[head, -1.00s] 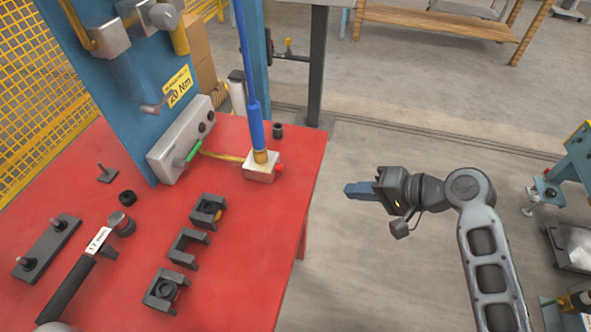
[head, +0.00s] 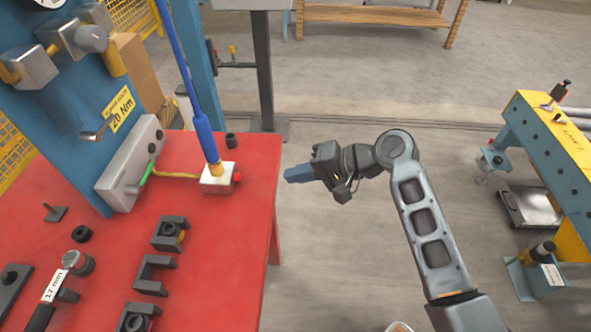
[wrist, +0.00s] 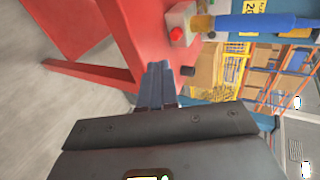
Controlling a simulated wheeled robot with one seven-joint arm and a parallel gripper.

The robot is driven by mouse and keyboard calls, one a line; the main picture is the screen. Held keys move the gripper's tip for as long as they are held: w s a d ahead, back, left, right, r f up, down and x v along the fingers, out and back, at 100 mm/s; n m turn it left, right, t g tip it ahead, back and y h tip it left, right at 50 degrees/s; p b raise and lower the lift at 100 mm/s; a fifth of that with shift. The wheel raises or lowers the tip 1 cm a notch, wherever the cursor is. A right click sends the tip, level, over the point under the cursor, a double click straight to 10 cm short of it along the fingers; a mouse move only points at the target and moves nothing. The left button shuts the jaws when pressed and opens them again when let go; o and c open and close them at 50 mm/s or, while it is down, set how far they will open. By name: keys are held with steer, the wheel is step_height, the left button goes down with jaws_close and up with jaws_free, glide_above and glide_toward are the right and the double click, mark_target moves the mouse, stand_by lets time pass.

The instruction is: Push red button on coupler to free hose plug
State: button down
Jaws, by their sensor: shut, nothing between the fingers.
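The coupler (head: 216,179) is a pale metal block on the red table, near its right edge. Its red button (head: 238,177) sticks out on the right side, facing my gripper. The blue hose (head: 203,138) rises from a brass plug (head: 215,168) in the top of the block. My gripper (head: 287,175) is shut and empty, beyond the table's right edge, pointing left and apart from the button. The wrist view shows the shut fingertips (wrist: 159,68), with the red button (wrist: 176,34) above them and the hose (wrist: 255,26) to its right.
The red table (head: 215,260) holds black brackets (head: 155,272), a torque tool and a small black cap (head: 231,140) behind the coupler. A grey box (head: 130,165) and blue panel stand left. The floor right of the table is clear up to a blue-yellow bench (head: 550,150).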

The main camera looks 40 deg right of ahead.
mark_target(241, 180)
steer(key=x, duration=0.7)
steer(key=shift+r, duration=0.1)
steer(key=shift+w+a+p, duration=0.5)
steer(key=shift+w+a, duration=0.25)
steer(key=shift+w, duration=0.2)
steer(key=shift+w+a, duration=0.45)
steer(key=shift+w, duration=0.15)
